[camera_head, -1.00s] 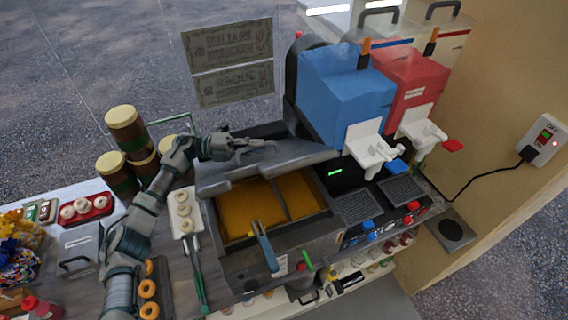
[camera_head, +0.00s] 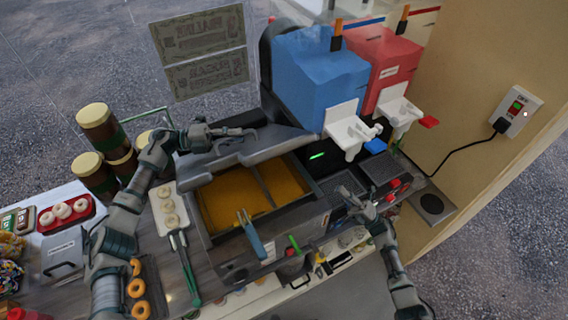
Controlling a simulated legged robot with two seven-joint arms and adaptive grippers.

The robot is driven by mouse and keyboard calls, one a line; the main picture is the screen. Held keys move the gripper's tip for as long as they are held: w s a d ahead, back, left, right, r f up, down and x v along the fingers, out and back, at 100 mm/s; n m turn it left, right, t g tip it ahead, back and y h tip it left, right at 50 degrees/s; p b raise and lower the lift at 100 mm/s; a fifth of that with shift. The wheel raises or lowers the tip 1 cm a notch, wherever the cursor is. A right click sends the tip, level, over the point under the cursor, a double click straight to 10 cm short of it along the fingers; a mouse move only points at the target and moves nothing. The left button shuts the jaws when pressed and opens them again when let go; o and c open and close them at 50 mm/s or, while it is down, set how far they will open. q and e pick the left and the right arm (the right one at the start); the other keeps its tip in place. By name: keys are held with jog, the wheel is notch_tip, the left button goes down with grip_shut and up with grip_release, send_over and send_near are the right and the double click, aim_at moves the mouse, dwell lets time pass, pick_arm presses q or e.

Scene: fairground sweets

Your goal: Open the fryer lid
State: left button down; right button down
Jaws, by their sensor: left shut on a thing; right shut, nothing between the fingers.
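The grey fryer lid (camera_head: 262,146) is raised and tilted back at the rear of the fryer (camera_head: 308,218). Golden oil (camera_head: 232,196) shows in the two uncovered basins below it. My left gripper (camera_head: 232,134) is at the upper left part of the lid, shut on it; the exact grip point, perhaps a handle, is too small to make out. My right gripper (camera_head: 358,204) is shut and empty, in front of the black grates at the right side of the fryer.
A blue-handled tool (camera_head: 252,236) rests on the fryer's front. Green-handled tongs (camera_head: 186,268) and a doughnut tray (camera_head: 168,208) lie to the left. Blue (camera_head: 318,75) and red (camera_head: 385,62) dispensers stand behind right. Brown jars (camera_head: 102,127) stand behind left.

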pick_arm(q)
jog(key=shift+f, duration=0.15)
pick_arm(e)
jog(key=a+r+n+g, duration=0.2)
jog(key=n+g, duration=0.1)
jog(key=s+a+r+n+g+y, duration=0.1)
jog(key=a+r+n+g, duration=0.1)
jog(key=a+n+g, duration=0.1)
jog(key=a+r+n+g, duration=0.2)
jog(key=a+r+n, duration=0.1)
jog(key=n, duration=0.1)
jog(key=shift+s+a+r+n+g, duration=0.1)
jog(key=shift+s+a+n+g, duration=0.1)
jog(key=shift+s+n+g, duration=0.2)
pick_arm(q)
jog(key=shift+a, duration=0.1)
pick_arm(e)
send_near(268, 160)
jog(key=x, duration=0.4)
jog(key=shift+w+a+f, duration=0.2)
jog(key=shift+w+a, duration=0.15)
pick_arm(q)
jog(key=shift+w, duration=0.1)
pick_arm(e)
jog(key=shift+w+a+r, duration=0.1)
jog(key=shift+w+r, duration=0.15)
jog(key=shift+r, duration=0.05)
